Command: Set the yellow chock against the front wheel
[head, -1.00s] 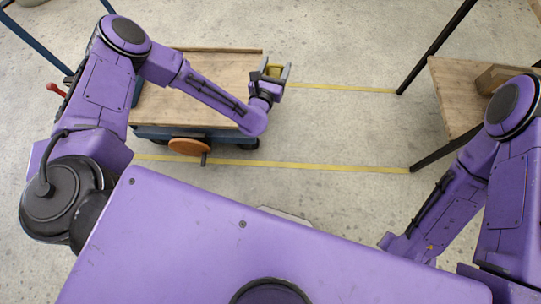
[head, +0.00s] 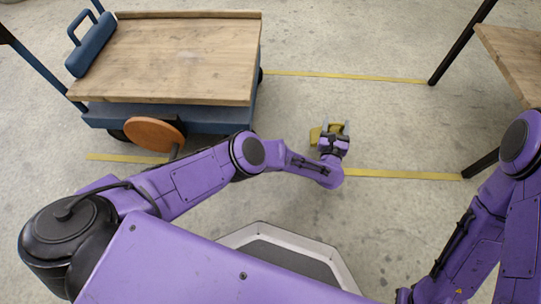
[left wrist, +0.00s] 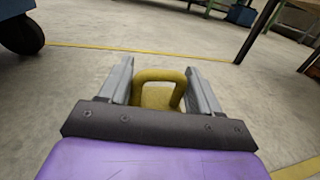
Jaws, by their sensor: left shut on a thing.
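The yellow chock (head: 315,136) is held by my left gripper (head: 335,128) over the floor, right of the cart. In the left wrist view the chock's looped handle (left wrist: 160,76) is between the two grey fingers of the left gripper (left wrist: 160,90), which are shut on it. The cart (head: 185,60) has a wooden deck and a blue frame. One black wheel (head: 261,76) shows at its right end, and a black wheel (left wrist: 22,33) shows at the left of the wrist view, apart from the chock. I cannot tell whether the chock touches the floor. My right gripper is out of view.
An orange disc (head: 155,134) is on the cart's near side. A blue block with a handle (head: 90,45) lies on the deck's left end. A wooden table (head: 515,60) with black legs stands right. Yellow lines (head: 400,174) mark the floor; the floor between cart and table is clear.

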